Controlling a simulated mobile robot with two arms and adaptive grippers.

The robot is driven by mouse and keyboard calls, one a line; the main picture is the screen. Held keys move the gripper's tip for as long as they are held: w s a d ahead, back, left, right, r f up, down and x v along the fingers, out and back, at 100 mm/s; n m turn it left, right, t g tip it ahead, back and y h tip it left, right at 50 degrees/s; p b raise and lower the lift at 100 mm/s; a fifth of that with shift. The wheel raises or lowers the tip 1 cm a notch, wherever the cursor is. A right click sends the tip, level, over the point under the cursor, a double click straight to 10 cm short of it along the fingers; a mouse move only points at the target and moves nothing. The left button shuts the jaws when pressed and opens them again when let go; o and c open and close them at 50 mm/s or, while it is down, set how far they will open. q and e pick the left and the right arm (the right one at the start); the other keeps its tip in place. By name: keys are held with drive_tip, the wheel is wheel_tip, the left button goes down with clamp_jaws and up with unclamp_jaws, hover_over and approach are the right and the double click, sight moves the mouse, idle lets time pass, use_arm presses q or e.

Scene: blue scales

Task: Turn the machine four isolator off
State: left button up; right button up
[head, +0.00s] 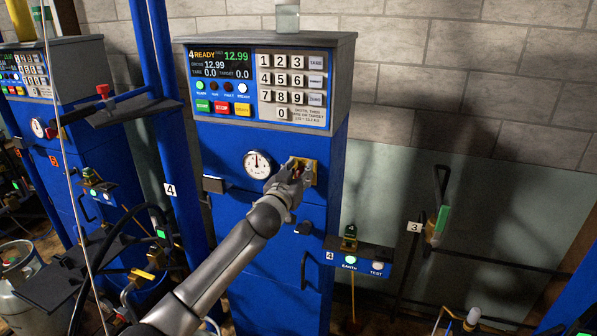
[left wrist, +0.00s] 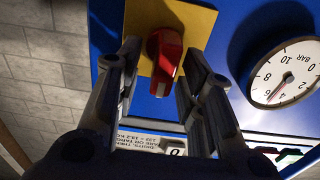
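The machine four isolator is a red knob (left wrist: 165,60) on a yellow plate (left wrist: 200,22), on the blue front of the machine (head: 235,150) marked 4. In the head view the yellow plate (head: 313,172) shows beside my left gripper (head: 294,170), which hides most of the knob. In the left wrist view the two fingers stand apart, one on each side of the knob, with narrow gaps visible. Whether a finger touches it, I cannot tell. The display (head: 221,64) reads "4 READY" and a green lamp is lit. My right gripper is not in view.
A round pressure gauge (head: 257,164) sits left of the knob. A dark handle (head: 304,228) and a shelf with EARTH and TEST buttons (head: 362,258) are below. A blue post (head: 170,130) stands left of the machine. The wall to the right is mostly clear.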

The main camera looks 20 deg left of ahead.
use_arm(q)
drive_tip(key=shift+c, duration=0.4)
clamp_jaws()
drive_tip(key=shift+n, duration=0.3)
drive_tip(key=shift+a+f+n, duration=0.1)
drive_tip(key=shift+a+n, duration=0.05)
drive_tip(key=shift+n, duration=0.45)
drive_tip(key=shift+a+f+n+p, duration=0.3)
drive_tip(key=shift+n+p, duration=0.15)
drive_tip(key=shift+n, duration=2.25)
drive_tip(key=shift+a+f+n+p, duration=0.3)
drive_tip(key=shift+n+p, duration=0.2)
drive_tip(key=shift+n, duration=2.2)
drive_tip(key=shift+a+f+n+p, duration=0.25)
drive_tip(key=shift+n+p, duration=0.2)
drive_tip(key=shift+n, duration=2.25)
drive_tip(key=shift+f, duration=0.1)
